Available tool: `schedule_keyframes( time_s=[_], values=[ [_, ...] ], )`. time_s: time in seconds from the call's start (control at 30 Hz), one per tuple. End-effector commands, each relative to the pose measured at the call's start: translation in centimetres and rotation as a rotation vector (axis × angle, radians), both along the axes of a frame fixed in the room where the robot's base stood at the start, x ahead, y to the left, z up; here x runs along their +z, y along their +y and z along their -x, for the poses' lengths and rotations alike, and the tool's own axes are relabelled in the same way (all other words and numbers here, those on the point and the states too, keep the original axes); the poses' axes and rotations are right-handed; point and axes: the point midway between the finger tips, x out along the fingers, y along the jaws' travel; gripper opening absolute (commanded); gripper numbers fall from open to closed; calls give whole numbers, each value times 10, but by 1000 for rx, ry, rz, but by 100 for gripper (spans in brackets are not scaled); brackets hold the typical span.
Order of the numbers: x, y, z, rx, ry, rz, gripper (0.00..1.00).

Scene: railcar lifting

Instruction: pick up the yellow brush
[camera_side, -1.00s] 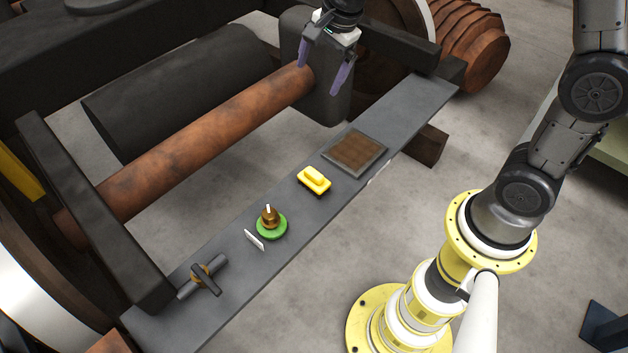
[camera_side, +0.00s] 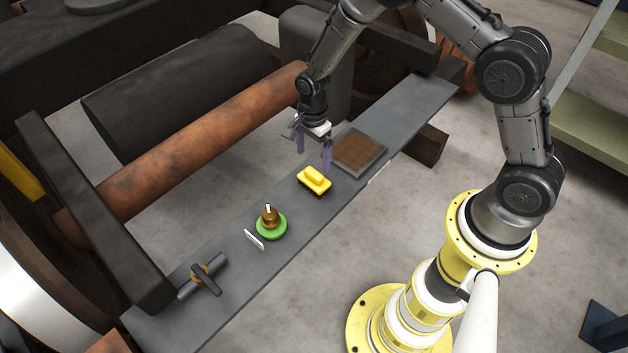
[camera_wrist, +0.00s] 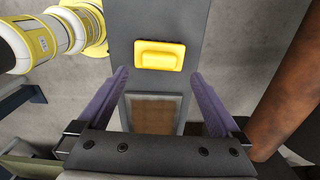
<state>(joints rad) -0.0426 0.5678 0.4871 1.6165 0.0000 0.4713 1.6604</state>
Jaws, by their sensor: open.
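The yellow brush (camera_side: 314,180) lies on the grey beam (camera_side: 228,233), its raised yellow grip facing up. It also shows in the wrist view (camera_wrist: 159,55), near the top and beyond the fingertips. My gripper (camera_side: 314,160) is above the beam, just behind the brush in the side view, with its purple fingers pointing down. In the wrist view my gripper (camera_wrist: 160,78) has its two fingers wide apart with nothing between them at the tips. The gripper is open and not touching the brush.
A framed brown tray (camera_side: 359,152) sits on the beam to the right of the brush. To the left are a green disc with a brass knob (camera_side: 270,222), a small white card (camera_side: 254,240) and a grey valve-like fitting (camera_side: 204,279). A rusty axle (camera_side: 190,145) runs behind the beam.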

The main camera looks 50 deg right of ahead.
Motion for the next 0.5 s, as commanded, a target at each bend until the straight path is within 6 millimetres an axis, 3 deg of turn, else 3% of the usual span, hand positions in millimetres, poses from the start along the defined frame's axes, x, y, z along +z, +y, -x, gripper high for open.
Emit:
schedule_keyframes(
  time_s=[0.23, 0.5],
  values=[
    [-18, -1, 1, 0, 2, 0, 100],
    [-54, -2, 2, 0, 1, 0, 100]
  ],
)
